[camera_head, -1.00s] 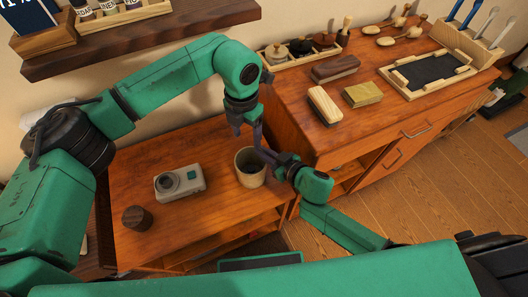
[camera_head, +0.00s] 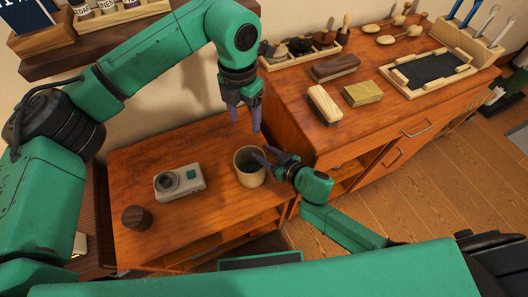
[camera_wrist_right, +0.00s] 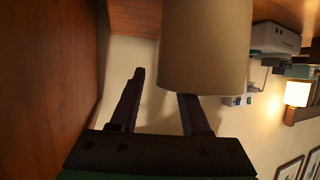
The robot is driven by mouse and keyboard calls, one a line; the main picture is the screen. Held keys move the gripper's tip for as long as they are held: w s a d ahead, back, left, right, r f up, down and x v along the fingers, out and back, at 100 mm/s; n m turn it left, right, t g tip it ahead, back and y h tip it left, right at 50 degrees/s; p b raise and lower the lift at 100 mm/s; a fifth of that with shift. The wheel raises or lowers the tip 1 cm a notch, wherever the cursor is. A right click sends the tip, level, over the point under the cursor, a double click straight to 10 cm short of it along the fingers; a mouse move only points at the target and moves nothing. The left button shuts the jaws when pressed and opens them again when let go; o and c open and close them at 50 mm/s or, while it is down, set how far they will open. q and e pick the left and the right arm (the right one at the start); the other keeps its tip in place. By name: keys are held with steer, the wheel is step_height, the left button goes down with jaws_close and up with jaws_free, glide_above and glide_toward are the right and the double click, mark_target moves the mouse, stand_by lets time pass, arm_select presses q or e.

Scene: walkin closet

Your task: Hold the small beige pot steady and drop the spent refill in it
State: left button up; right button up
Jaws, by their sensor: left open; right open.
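The small beige pot (camera_head: 247,174) stands upright on the low wooden cabinet, near its right end. It also shows large in the right wrist view (camera_wrist_right: 205,45). My left gripper (camera_head: 245,118) is open and empty above the pot, pointing down. My right gripper (camera_head: 268,158) is open at the pot's right side, with a finger close to the rim. In the right wrist view my right gripper (camera_wrist_right: 160,95) has one finger overlapping the pot's edge and the other apart from it; contact is unclear. The pot's inside is dark, and I cannot make out the spent refill anywhere.
A taller cabinet (camera_head: 290,105) with brushes and a tray (camera_head: 431,71) rises at the right. A wall shelf (camera_head: 110,45) hangs at upper left.

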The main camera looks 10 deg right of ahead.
steer(key=v, duration=1.2)
steer(key=shift+d+f, duration=0.1)
